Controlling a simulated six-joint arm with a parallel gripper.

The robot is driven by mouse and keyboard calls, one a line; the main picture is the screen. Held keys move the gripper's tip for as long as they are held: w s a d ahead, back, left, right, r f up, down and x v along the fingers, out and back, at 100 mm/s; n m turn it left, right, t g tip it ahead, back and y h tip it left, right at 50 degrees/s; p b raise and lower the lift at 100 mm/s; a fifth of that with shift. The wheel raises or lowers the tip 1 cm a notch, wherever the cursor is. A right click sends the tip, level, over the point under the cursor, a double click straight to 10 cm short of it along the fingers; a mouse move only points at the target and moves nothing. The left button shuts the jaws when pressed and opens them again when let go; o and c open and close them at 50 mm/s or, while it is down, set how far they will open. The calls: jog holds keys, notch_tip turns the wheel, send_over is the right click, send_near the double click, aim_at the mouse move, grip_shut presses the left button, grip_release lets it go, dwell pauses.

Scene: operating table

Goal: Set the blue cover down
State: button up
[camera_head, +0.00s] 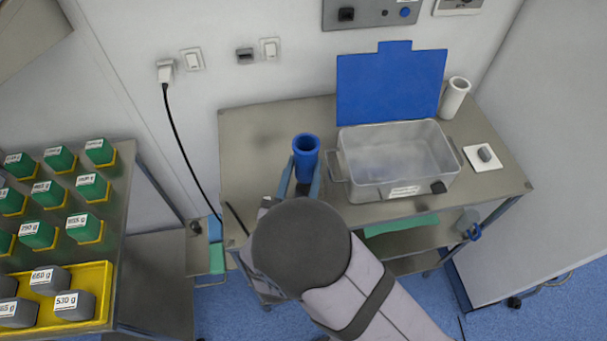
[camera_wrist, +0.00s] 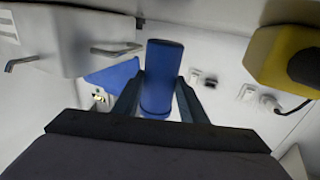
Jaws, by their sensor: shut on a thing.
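The blue cover (camera_head: 306,147) is a hollow blue cylinder, with its open round top showing in the head view. My gripper (camera_head: 303,172) is shut on it, one finger on each side. In the wrist view the blue cover (camera_wrist: 162,75) stands between the two fingers of my gripper (camera_wrist: 158,98). It is over the left part of the metal table (camera_head: 245,135), left of the metal tub. I cannot tell whether its lower end touches the table, because my gripper and arm hide it.
The metal tub (camera_head: 360,180) with side handles stands right of the cover. A flat blue panel (camera_head: 390,85) stands upright behind it. A white cylinder (camera_head: 454,97) and a white pad (camera_head: 482,157) are at the right. The table's left part is clear.

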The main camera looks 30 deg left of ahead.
aim_at(304, 177)
jog(key=shift+f, duration=1.35)
jog(key=shift+f, duration=0.1)
jog(key=shift+f, duration=0.15)
jog(key=o, duration=1)
